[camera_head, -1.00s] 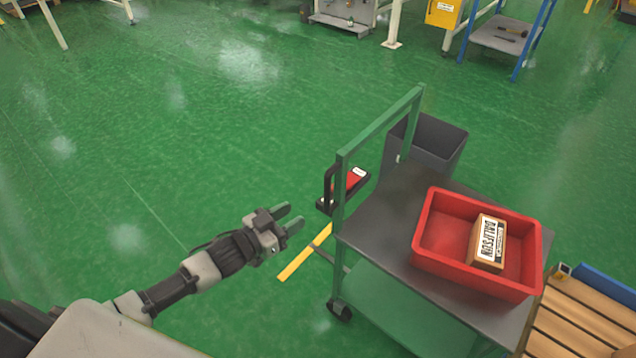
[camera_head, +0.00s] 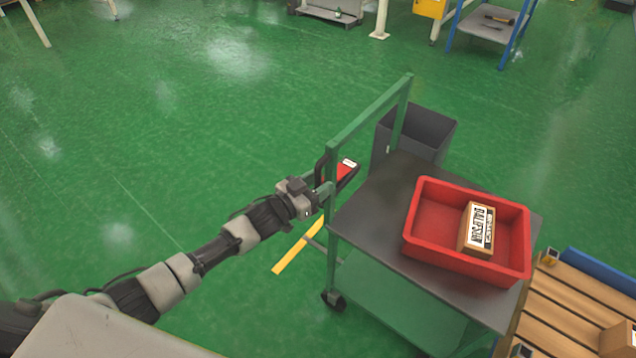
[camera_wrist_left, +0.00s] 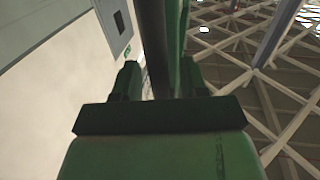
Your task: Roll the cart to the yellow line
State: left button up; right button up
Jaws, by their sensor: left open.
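The cart (camera_head: 375,225) has a dark top, a green lower shelf and a green handle frame (camera_head: 366,114) at its left end. My left gripper (camera_head: 325,187) is at the near upright of that frame. In the left wrist view its open fingers (camera_wrist_left: 158,82) stand on either side of a green and dark upright; whether they touch it I cannot tell. The yellow line (camera_head: 296,250) lies on the floor left of the cart, partly hidden behind the cart frame. My right gripper is not in view.
A red bin (camera_head: 420,253) holding a labelled box (camera_head: 478,228) stands on the cart. A grey bin (camera_head: 434,133) is behind it, and a red and black item (camera_head: 345,171) is beyond the handle. A wooden pallet (camera_head: 565,310) is at right. The floor at left is clear.

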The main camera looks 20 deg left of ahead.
pick_arm(q)
grip_shut()
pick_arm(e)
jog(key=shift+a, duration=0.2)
